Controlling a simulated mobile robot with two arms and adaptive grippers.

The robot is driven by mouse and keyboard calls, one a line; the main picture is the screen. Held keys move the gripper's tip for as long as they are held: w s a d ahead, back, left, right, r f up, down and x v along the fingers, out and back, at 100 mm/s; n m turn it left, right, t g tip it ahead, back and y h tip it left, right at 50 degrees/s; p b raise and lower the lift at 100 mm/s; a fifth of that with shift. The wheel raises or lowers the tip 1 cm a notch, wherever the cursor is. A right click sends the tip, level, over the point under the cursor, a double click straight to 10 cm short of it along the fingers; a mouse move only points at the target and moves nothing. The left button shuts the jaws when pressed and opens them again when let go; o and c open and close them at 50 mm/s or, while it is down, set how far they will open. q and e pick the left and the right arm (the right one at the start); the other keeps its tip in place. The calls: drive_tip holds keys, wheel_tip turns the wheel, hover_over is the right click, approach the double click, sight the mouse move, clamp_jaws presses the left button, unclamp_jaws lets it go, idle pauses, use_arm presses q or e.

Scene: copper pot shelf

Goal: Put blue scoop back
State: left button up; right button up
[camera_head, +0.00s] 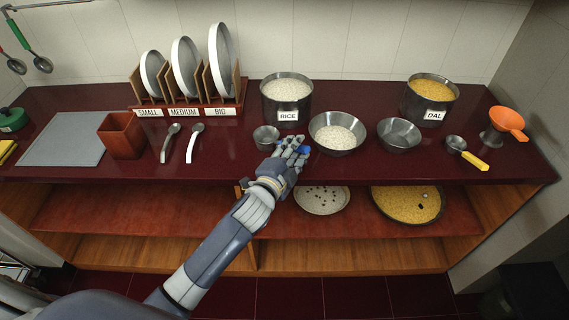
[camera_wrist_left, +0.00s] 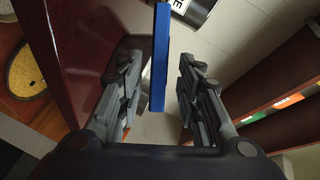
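The blue scoop lies on the dark red counter, its metal cup (camera_head: 266,137) just left of my left gripper (camera_head: 292,148). Blue parts of its handle show around the gripper's fingers. In the left wrist view the blue handle (camera_wrist_left: 160,62) runs between the two fingers of the left gripper (camera_wrist_left: 158,95). The fingers stand apart, with a gap on both sides of the handle. My right gripper is in neither view.
The rice pot (camera_head: 287,98) stands behind the gripper; a metal bowl (camera_head: 338,145) with rice is close on the right. Further right are an empty bowl (camera_head: 399,135), a yellow scoop (camera_head: 475,160) and the dal pot (camera_head: 430,98).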

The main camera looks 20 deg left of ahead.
use_arm(q)
drive_tip(key=b+v, duration=0.1)
drive_tip(key=v, duration=1)
drive_tip(key=shift+w, duration=0.1)
drive_tip(key=s+a+f+n+g+y, duration=0.1)
drive_tip(key=s+a+f+n+g, duration=0.15)
drive_tip(key=f, duration=0.95)
drive_tip(key=s+a+f+n+g, duration=0.1)
drive_tip(key=s+f+n+g, duration=0.2)
drive_tip(key=f, duration=0.9)
drive_tip(key=s+a+f+n+g+y, duration=0.15)
drive_tip(key=s+f, duration=0.35)
drive_tip(key=f, duration=0.8)
drive_tip(key=s+a+f+n+g, duration=0.1)
drive_tip(key=s+f+n+g, duration=0.1)
drive_tip(key=s+f, duration=0.4)
drive_tip(key=s+a+f+n+g, duration=0.1)
drive_tip(key=s+f, duration=0.6)
drive_tip(key=s, duration=0.8)
drive_tip(key=s+a+f+n+g, duration=0.1)
drive_tip(key=s+f+g, duration=0.4)
drive_tip(key=s, duration=0.6)
drive_tip(key=shift+s+f+n, duration=0.25)
drive_tip(key=shift+f+n, duration=0.5)
drive_tip(key=shift+n, duration=0.15)
